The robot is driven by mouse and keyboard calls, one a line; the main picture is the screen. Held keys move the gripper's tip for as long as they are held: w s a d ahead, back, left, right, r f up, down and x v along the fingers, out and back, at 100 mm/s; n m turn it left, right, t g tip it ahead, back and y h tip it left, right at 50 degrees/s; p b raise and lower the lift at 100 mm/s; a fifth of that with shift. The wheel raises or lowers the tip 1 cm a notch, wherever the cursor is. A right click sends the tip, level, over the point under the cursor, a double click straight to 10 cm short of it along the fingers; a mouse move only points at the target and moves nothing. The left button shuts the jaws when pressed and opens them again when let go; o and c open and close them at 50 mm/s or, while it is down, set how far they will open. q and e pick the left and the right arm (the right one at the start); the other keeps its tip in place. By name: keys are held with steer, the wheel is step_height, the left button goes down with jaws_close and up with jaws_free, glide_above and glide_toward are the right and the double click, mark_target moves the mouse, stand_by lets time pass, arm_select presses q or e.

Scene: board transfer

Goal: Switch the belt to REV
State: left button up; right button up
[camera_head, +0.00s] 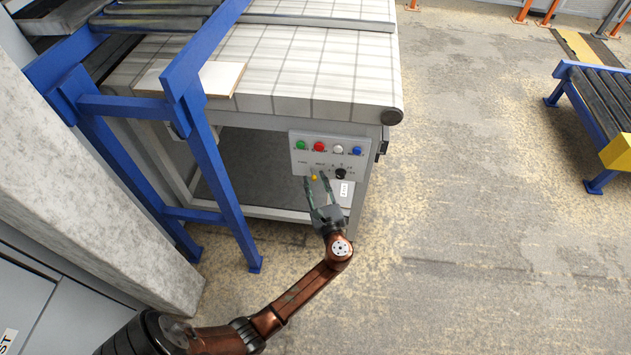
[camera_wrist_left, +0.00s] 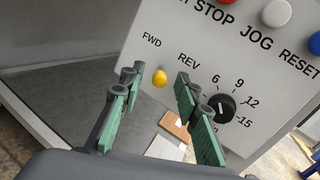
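The control panel (camera_head: 328,156) is on the front of the belt table, below its right corner. The belt switch is a small yellow knob (camera_wrist_left: 159,78) under the FWD and REV marks; it also shows in the head view (camera_head: 314,178). I cannot tell which mark it is turned to. My left gripper (camera_head: 316,176) is at the panel's lower left part. In the left wrist view its green-padded fingers (camera_wrist_left: 157,77) are open, one on each side of the knob, with gaps visible. Whether they touch the panel is unclear. My right gripper is not in view.
Green, red, white and blue buttons line the panel's top; a black dial (camera_wrist_left: 221,107) is right of the knob. A board (camera_head: 190,78) lies on the tiled belt (camera_head: 300,55). A blue frame (camera_head: 215,165) stands left of the panel. The floor at right is clear up to a roller conveyor (camera_head: 602,98).

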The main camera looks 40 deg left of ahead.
arm_select(q)
steer(key=v, duration=1.1)
steer(key=shift+s+d, duration=0.15)
steer(key=shift+d, duration=0.2)
